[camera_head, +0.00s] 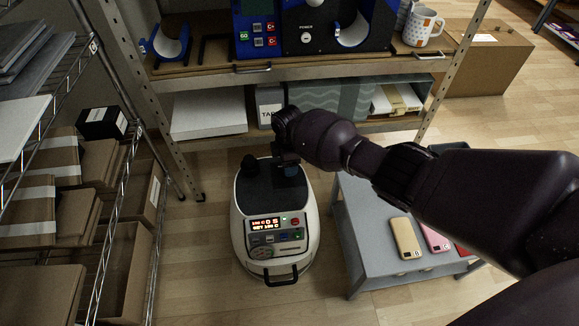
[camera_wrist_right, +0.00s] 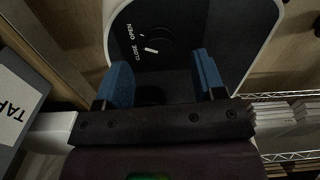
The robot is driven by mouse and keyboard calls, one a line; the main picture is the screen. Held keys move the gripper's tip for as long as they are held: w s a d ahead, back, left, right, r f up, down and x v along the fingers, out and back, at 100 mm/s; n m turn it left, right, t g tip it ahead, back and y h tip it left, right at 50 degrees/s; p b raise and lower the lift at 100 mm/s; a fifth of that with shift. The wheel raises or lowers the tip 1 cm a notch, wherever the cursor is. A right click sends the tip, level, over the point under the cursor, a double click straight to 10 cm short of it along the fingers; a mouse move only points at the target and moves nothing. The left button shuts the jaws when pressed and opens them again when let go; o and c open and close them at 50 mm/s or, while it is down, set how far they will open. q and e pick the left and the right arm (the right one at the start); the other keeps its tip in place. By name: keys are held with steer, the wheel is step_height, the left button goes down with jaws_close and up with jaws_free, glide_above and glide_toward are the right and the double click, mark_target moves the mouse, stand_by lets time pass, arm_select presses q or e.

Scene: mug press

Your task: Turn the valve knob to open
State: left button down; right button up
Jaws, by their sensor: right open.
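The white machine (camera_head: 240,222) with a black top stands on the floor in the head view, its lit control panel facing the front. In the wrist view its black top (camera_wrist_right: 185,20) bears the words CLOSE and OPEN beside a dark round valve knob (camera_wrist_right: 158,38) with a white mark; the knob's exact outline is hard to make out. My right gripper (camera_wrist_right: 162,65) is open, its two blue fingers apart, with the labelled area ahead between them. In the head view my right gripper (camera_head: 288,168) is over the machine's top. My left gripper is out of view.
A grey table (camera_head: 375,255) with several phones stands right of the machine. A wire rack with boxes (camera_head: 55,200) is at left. Wooden floor in front is free.

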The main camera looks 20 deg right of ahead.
step_height(320, 180, up, 6)
steer(key=shift+w+f+p, duration=0.1)
steer(key=shift+w+p, duration=0.05)
steer(key=shift+p, duration=0.6)
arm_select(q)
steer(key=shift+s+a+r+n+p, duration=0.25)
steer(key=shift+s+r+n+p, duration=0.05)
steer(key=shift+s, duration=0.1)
arm_select(e)
steer(key=shift+r, duration=0.7)
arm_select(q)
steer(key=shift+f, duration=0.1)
arm_select(e)
steer(key=shift+f, duration=0.1)
